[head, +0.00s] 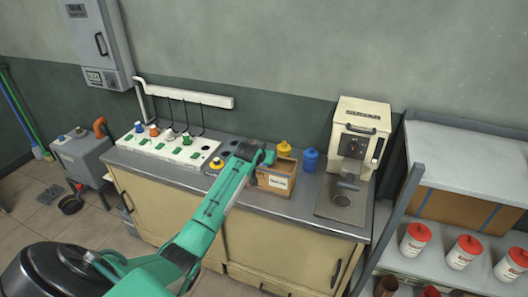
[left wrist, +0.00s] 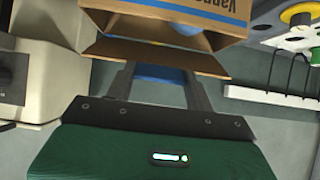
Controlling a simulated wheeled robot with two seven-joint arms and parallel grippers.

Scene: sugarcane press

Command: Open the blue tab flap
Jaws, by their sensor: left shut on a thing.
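A small cardboard box (head: 279,181) with a white label stands on the counter. My left gripper (head: 268,157) is at the top of this box. In the left wrist view the box (left wrist: 185,12) is close ahead, with a tan flap (left wrist: 110,50) standing out from its edge. A blue tab (left wrist: 160,72) lies between the fingers of my left gripper (left wrist: 160,80), which is shut on it. The flap's far side and most of the box opening are hidden. My right gripper is in neither view.
A yellow jar (head: 285,149) and a blue jar (head: 310,160) stand close behind and right of the box. A cream machine (head: 358,135) stands further right. A white panel with coloured knobs (head: 168,148) is at left.

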